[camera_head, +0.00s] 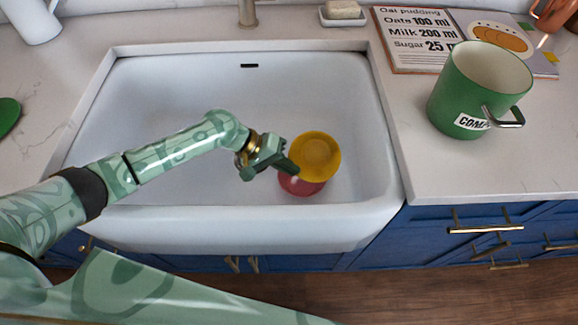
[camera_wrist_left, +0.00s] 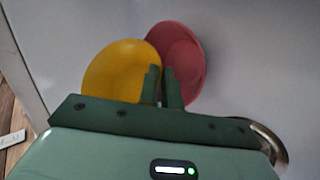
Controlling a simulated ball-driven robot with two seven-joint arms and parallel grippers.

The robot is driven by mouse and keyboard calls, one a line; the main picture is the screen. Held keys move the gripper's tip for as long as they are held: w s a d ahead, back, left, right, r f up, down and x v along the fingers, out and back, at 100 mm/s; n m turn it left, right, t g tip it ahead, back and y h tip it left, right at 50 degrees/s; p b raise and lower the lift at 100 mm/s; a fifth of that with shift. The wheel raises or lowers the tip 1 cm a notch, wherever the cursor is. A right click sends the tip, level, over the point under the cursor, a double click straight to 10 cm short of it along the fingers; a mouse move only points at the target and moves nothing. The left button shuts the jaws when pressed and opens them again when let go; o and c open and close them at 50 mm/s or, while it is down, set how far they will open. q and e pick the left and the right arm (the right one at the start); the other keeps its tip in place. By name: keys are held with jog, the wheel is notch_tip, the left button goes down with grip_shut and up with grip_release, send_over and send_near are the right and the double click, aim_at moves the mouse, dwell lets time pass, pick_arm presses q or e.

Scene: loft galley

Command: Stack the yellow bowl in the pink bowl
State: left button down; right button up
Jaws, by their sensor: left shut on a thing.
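The yellow bowl (camera_head: 316,156) is at my left gripper's fingertips, over the white sink. My left gripper (camera_head: 284,163) is shut on the yellow bowl's rim. The pink bowl (camera_head: 300,186) is in the sink, partly hidden beneath the yellow bowl in the head view. In the left wrist view, the yellow bowl (camera_wrist_left: 122,72) is left of the fingers (camera_wrist_left: 164,88) and the pink bowl (camera_wrist_left: 180,55) shows behind and to the right, partly overlapped. I cannot tell whether the bowls touch. My right gripper is out of view.
The white sink (camera_head: 160,90) has raised walls around the bowls and is otherwise clear. On the right counter stand a large green mug (camera_head: 462,98) and an open recipe book (camera_head: 410,52). A soap dish (camera_head: 343,18) and a faucet (camera_head: 247,12) are at the back.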

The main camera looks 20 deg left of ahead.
pick_arm(q)
jog(key=shift+r, duration=0.15)
jog(key=shift+f, duration=0.55)
jog(key=c, duration=1.6)
grip_release()
jog(key=shift+r, duration=0.2)
jog(key=shift+d+r+p+v, duration=0.15)
jog(key=shift+p+v, duration=0.65)
jog(key=shift+v, duration=2.3)
jog(key=shift+d+r+p+v, duration=0.1)
jog(key=shift+p+v, duration=0.7)
jog(key=shift+v, duration=2.3)
